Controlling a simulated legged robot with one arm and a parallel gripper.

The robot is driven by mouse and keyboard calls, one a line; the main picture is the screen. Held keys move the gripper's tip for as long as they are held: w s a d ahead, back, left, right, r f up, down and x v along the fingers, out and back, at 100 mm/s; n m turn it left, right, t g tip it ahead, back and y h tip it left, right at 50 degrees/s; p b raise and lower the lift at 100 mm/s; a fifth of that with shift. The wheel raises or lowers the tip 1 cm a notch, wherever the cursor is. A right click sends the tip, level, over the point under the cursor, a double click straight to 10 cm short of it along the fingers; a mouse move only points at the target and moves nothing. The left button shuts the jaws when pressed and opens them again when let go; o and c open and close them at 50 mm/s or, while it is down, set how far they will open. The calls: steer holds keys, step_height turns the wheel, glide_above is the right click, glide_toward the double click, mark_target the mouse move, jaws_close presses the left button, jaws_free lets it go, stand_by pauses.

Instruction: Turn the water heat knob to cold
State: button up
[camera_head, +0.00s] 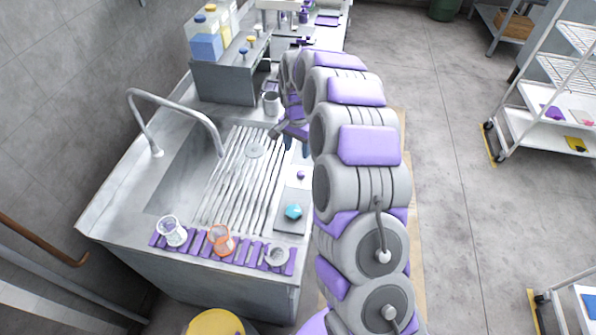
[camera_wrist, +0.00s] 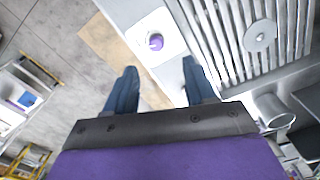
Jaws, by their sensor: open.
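A small purple knob-like piece (camera_head: 300,174) sits on a pale plate on the right side of the sink counter. It also shows in the wrist view (camera_wrist: 155,41), on a white square plate, ahead of my fingers and roughly between them. A teal faceted piece (camera_head: 293,211) sits on a grey plate nearer the front of the counter. I cannot tell which of these is the water heat knob, nor its setting. My gripper (camera_wrist: 160,68) is open, with two blue fingers spread apart and nothing between them. In the head view my gripper (camera_head: 297,145) is above the counter, beyond the purple piece, partly hidden by my arm.
A sink with a slatted rack (camera_head: 240,185) and a curved faucet (camera_head: 180,97) lies left of the knobs. A grey mug (camera_head: 271,103) stands behind. Several cups, one orange (camera_head: 221,240), stand on a purple slatted strip in front. A wire cart (camera_head: 565,115) stands right across open floor.

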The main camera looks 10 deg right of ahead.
mark_target(301, 173)
steer(key=f, duration=0.3)
steer(key=d+f, duration=0.1)
steer(key=f, duration=0.1)
steer(key=d+f, duration=0.1)
steer(key=f, duration=0.2)
steer(key=shift+d+f+b, duration=0.1)
steer(key=shift+f+b, duration=0.2)
steer(key=shift+f, duration=0.05)
steer(key=f, duration=0.1)
steer(key=a+f, duration=0.1)
steer(key=f, duration=0.1)
steer(key=shift+a+f, duration=0.25)
steer(key=shift+a, duration=0.15)
steer(key=shift+d, duration=0.45)
steer(key=shift+c, duration=0.2)
steer(key=shift+d, duration=0.3)
steer(key=c, duration=0.3)
steer(key=shift+a, duration=0.4)
steer(key=c, duration=0.6)
steer(key=shift+d, duration=0.1)
jaws_close()
